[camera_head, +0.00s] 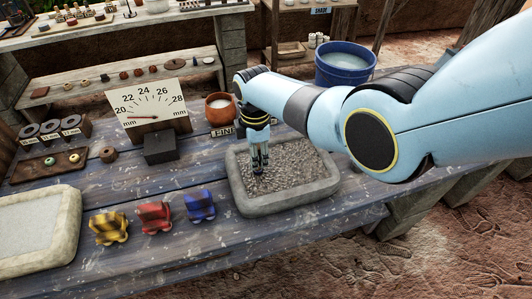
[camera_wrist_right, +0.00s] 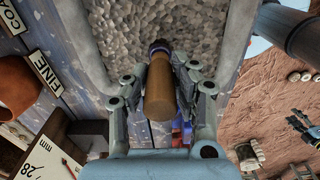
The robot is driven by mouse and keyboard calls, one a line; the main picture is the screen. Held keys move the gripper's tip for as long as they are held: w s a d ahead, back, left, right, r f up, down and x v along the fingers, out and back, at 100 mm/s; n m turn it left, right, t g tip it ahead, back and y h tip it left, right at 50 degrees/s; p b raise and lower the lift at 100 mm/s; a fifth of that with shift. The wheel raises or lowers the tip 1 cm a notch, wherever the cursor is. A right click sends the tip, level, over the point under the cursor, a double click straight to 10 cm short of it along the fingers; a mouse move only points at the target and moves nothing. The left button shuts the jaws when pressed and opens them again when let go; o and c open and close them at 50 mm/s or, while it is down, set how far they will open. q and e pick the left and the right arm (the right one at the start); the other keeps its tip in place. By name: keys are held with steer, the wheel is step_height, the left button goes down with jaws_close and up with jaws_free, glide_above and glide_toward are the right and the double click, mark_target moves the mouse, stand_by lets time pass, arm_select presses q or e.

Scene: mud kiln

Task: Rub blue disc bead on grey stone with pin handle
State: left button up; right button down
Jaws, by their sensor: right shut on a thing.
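My right gripper (camera_head: 259,166) points down over the rough grey stone (camera_head: 288,201), which has a raised pale rim. In the right wrist view, the right gripper (camera_wrist_right: 159,90) is shut on a wooden pin handle (camera_wrist_right: 159,92). The blue disc bead (camera_wrist_right: 158,47) shows as a dark blue-purple ring at the handle's far end, against the pebbly face of the grey stone (camera_wrist_right: 205,20). I cannot tell whether the bead touches the stone. In the head view the gripper hides the handle and bead. My left gripper is out of view.
A smooth pale slab (camera_head: 35,235) lies at the left. Yellow, red and blue blocks (camera_head: 155,217) stand between it and the stone. Behind are a dial gauge (camera_head: 150,108), a dark block (camera_head: 160,147), a clay pot (camera_head: 219,109) and a blue water tub (camera_head: 345,65).

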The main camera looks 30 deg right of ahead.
steer(key=shift+a, duration=0.2)
steer(key=shift+s+d+p, duration=0.15)
steer(key=shift+d+p, duration=0.2)
steer(key=shift+d, duration=0.5)
steer(key=shift+s+d, duration=0.35)
steer(key=shift+d, duration=1.1)
steer(key=shift+s+d, duration=0.4)
steer(key=shift+d, duration=1)
steer(key=shift+s+d, duration=0.35)
steer(key=shift+d, duration=1.1)
steer(key=shift+s+d+r, duration=0.1)
steer(key=shift+s+d, duration=0.15)
steer(key=shift+d, duration=0.9)
steer(key=shift+s+d, duration=0.2)
steer(key=shift+d, duration=0.95)
steer(key=shift+w+a+b, duration=0.1)
steer(key=shift+w+a, duration=0.45)
steer(key=shift+a, duration=1.95)
steer(key=shift+w+a+b, duration=0.15)
steer(key=shift+w+a, duration=0.45)
steer(key=shift+a, duration=1.9)
steer(key=shift+w+a+b, duration=0.1)
steer(key=shift+w+a, duration=0.45)
steer(key=shift+a, duration=1.95)
steer(key=shift+d+r+p, duration=0.1)
steer(key=shift+r+p, duration=0.25)
steer(key=shift+r, duration=3.05)
